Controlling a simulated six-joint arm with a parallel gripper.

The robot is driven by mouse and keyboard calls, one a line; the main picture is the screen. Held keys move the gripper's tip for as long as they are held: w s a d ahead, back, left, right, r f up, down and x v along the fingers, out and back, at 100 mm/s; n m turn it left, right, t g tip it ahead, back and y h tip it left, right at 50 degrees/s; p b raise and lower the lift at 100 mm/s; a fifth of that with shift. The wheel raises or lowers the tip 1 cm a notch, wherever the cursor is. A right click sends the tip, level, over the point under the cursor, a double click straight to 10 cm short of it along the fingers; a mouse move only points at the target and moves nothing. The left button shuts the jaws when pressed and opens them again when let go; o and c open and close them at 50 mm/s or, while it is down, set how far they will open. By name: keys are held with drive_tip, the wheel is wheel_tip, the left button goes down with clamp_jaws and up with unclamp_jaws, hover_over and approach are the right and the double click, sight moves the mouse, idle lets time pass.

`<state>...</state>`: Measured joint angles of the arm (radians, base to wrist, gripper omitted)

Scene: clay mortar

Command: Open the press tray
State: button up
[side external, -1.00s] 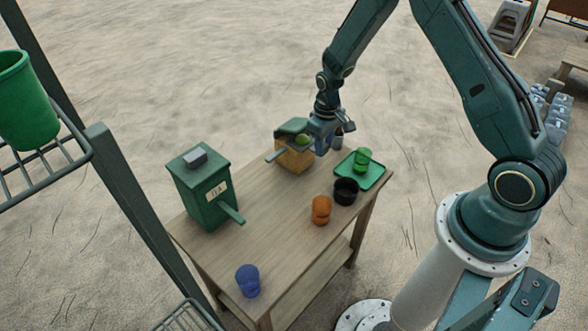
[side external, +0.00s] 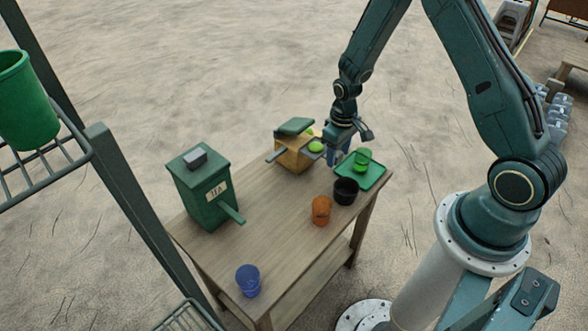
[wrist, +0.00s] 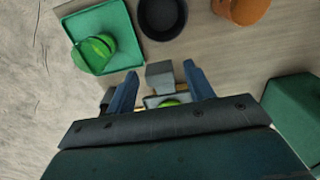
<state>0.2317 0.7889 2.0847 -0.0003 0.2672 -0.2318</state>
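The press (side external: 293,158) is a wooden box with a green lid (side external: 295,126) and a grey lever on its left, standing at the table's far end. Its small dark tray (side external: 313,153) sticks out on the right side. A bright green round fruit (side external: 316,146) shows at the tray, with another bit of bright green behind it. In the wrist view the tray's grey block-like handle (wrist: 160,75) lies between the fingers of my gripper (wrist: 160,88), with gaps on both sides. My gripper is open, just right of the press in the side view.
A green square tray (side external: 376,177) with a green cup (side external: 362,158) is close to my gripper. A black bowl (side external: 346,192), an orange cup (side external: 321,212), a blue cup (side external: 247,281) and a green dispenser (side external: 205,190) stand on the table (side external: 270,215). The table's middle is clear.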

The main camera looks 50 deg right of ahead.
drive_tip(key=shift+r, duration=0.15)
wheel_tip(320, 180, up, 14)
drive_tip(key=shift+f, duration=0.2)
idle(0.8)
idle(0.3)
drive_tip(key=s+a+r+t, duration=0.1)
drive_tip(key=s+a+r, duration=0.25)
drive_tip(key=r, duration=0.35)
drive_tip(key=s+a+r+t, duration=0.2)
drive_tip(key=s+r, duration=0.2)
drive_tip(key=r, duration=0.3)
drive_tip(key=s+a+r+t, duration=0.1)
drive_tip(key=s+r, duration=0.2)
drive_tip(key=s, duration=0.3)
drive_tip(key=s+a+r+t, duration=0.1)
drive_tip(key=s+a+r, duration=0.1)
drive_tip(key=s, duration=0.5)
drive_tip(key=shift+a+r+t, duration=0.25)
drive_tip(key=shift+r+t, duration=0.05)
drive_tip(key=shift+r, duration=0.3)
